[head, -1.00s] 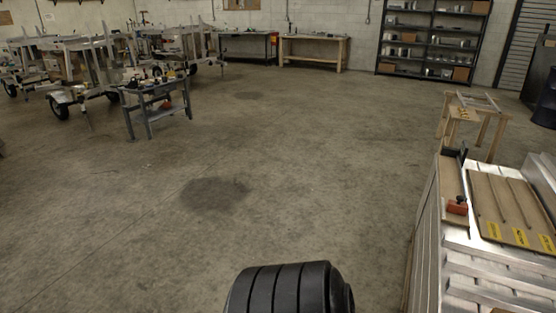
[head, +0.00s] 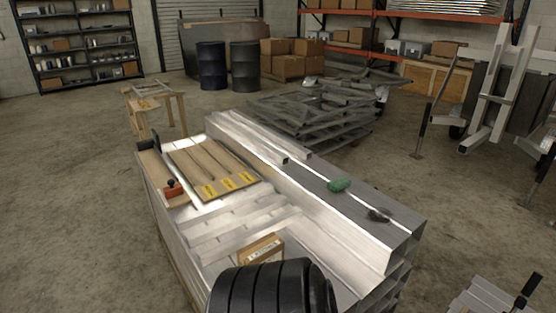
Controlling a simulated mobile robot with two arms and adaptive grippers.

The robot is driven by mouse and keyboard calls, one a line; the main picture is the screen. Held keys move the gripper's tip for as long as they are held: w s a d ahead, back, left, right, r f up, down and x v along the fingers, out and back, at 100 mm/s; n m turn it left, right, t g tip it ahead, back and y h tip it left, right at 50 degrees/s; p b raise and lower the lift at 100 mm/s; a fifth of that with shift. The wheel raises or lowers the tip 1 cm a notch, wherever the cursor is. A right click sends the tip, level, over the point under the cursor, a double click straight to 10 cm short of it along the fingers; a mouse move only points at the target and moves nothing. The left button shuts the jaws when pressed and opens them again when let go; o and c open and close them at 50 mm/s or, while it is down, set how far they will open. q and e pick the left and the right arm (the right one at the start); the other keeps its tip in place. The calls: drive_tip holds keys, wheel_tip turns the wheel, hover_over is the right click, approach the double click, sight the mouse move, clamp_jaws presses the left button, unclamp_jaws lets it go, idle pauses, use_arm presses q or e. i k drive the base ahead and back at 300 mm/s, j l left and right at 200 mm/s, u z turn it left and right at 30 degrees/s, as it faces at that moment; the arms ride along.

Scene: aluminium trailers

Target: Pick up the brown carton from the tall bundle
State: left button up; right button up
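A small brown carton (head: 262,249) with a pale label sits on top of the bundle of aluminium profiles (head: 335,225), near its front end. It lies in a lower part beside the raised grey-topped beam on the right. A black ribbed part that seems to be mine covers the carton's near lower side. Neither of my grippers shows in the head view.
On the bundle lie a wooden board with yellow labels (head: 212,168), a red-orange tool (head: 173,189), a green item (head: 339,184) and a dark item (head: 379,215). A wooden sawhorse (head: 155,105) stands behind. The floor at left is clear.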

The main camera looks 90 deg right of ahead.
sight(270, 248)
drive_tip(key=z, duration=2.65)
